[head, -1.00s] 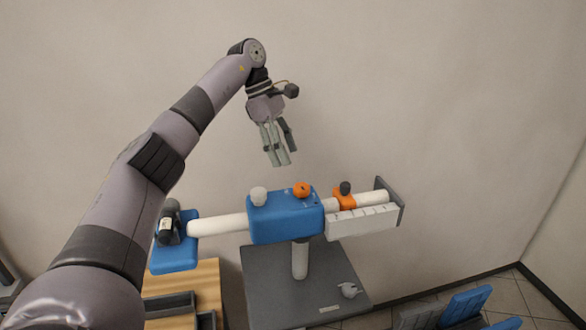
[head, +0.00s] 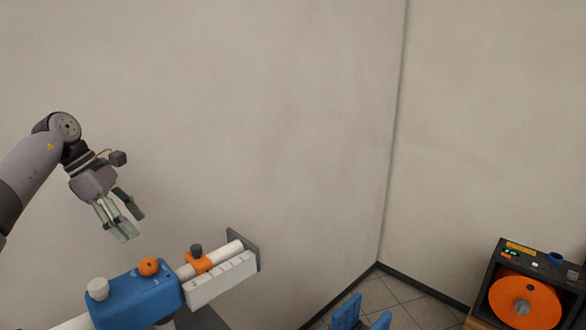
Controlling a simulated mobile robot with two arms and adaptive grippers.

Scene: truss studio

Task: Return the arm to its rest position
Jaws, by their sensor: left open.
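My left arm comes in from the left edge in the head view. Its gripper (head: 128,217) hangs above the blue clamp body (head: 150,296), pointing down, with its fingers apart and nothing between them. There is a clear gap between the fingertips and the blue body below. My right gripper does not show.
A white tube (head: 218,258) runs through the blue body, with an orange collar (head: 197,265), a white block (head: 220,280) and a grey end plate (head: 244,249). A dark machine with an orange disc (head: 525,303) stands at lower right. Blue chair-like parts (head: 346,312) show at the bottom. The air before the wall is free.

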